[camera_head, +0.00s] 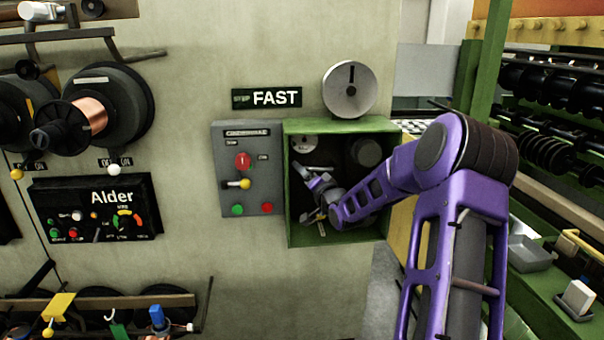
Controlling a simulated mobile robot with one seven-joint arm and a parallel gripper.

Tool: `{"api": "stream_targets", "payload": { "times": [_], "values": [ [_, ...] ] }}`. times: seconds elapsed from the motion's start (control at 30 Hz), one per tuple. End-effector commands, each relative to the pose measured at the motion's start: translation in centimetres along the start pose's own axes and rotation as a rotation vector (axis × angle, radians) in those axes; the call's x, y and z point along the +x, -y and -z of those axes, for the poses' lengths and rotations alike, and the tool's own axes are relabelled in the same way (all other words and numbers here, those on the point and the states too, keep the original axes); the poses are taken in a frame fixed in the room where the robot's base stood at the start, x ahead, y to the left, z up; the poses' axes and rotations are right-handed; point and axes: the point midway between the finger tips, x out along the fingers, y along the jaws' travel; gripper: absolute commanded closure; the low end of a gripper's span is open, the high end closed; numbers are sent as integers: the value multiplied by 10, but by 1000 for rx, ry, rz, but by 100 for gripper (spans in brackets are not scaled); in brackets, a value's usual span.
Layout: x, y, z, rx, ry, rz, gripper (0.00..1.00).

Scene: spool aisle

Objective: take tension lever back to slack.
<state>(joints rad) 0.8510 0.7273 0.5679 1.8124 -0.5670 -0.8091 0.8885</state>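My purple arm reaches from the right into an open green box (338,239) on the wall. My gripper (312,186) is inside the box, left of its middle, and looks small and cluttered against the dark interior. Thin pale parts show around it, and I cannot tell which are fingers and which belong to a lever. No part in the box is readably marked as the tension lever or as slack. A pale round disc (304,143) sits at the box's upper left and a dark round part (366,152) at its upper right. My arm hides the lower right of the box.
A grey panel (236,133) left of the box carries a yellow-knobbed lever (243,184) and red and green buttons. A FAST sign (267,98) and a round dial (350,89) are above. The Alder panel (95,207) is left; a green rack (485,75) stands right.

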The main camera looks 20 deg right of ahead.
Motion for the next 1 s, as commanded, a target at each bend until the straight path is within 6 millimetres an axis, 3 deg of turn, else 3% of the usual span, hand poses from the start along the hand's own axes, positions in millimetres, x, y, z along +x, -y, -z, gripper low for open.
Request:
{"api": "stream_targets", "payload": {
  "times": [0.2, 0.5, 0.9, 1.0],
  "values": [
    [18, 0, 0, 0, 0, -1, 29],
    [20, 0, 0, 0, 0, -1, 29],
    [20, 0, 0, 0, 0, -1, 99],
    [20, 0, 0, 0, 0, -1, 100]
  ]
}}
